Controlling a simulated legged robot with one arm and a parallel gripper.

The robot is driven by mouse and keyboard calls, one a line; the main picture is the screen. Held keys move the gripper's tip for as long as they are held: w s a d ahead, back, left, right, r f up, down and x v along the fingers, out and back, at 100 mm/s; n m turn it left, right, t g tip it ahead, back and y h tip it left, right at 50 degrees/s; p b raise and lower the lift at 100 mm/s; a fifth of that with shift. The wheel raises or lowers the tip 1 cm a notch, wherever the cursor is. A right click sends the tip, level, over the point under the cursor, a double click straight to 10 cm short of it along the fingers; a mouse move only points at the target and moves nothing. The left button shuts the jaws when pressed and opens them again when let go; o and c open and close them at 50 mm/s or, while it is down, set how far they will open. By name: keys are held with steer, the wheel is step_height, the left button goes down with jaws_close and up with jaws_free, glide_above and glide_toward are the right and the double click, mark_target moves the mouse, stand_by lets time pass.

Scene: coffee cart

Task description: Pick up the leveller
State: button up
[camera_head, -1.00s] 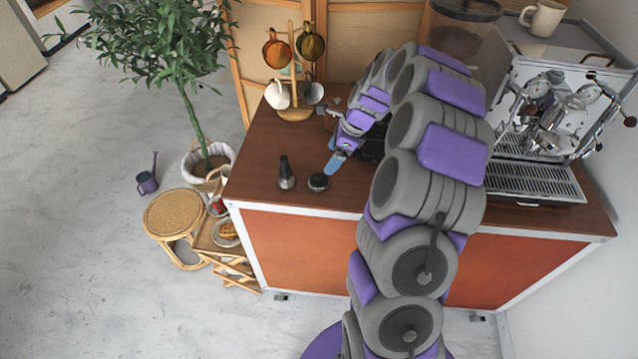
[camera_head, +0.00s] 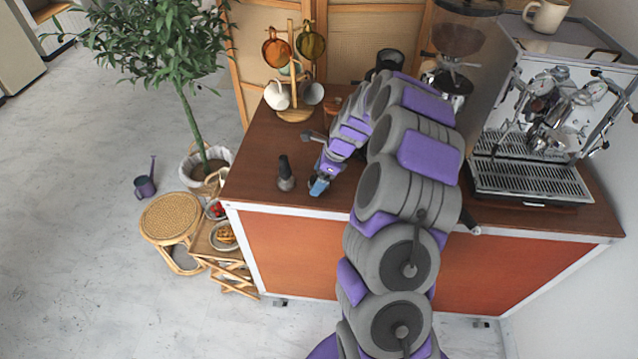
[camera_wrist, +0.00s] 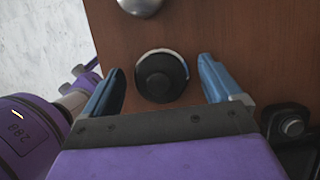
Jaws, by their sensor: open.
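The leveller (camera_wrist: 160,77) is a black round puck with a silvery rim and a raised round knob, lying on the brown cart top. In the wrist view it is between the two blue fingers of my gripper (camera_wrist: 162,68), with a gap on each side. My gripper is open and holds nothing. In the head view my gripper (camera_head: 320,186) is over the leveller's spot near the cart's front edge and hides it.
A tamper (camera_head: 286,174) with a dark handle stands just left of my gripper. A mug tree (camera_head: 294,75) is behind, at the back left. The espresso machine (camera_head: 530,180) and the grinder (camera_head: 452,85) are to the right. The cart top (camera_head: 248,178) is clear at the front left.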

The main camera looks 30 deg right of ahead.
steer(key=shift+c, duration=0.3)
steer(key=c, duration=1)
steer(key=shift+r, duration=0.1)
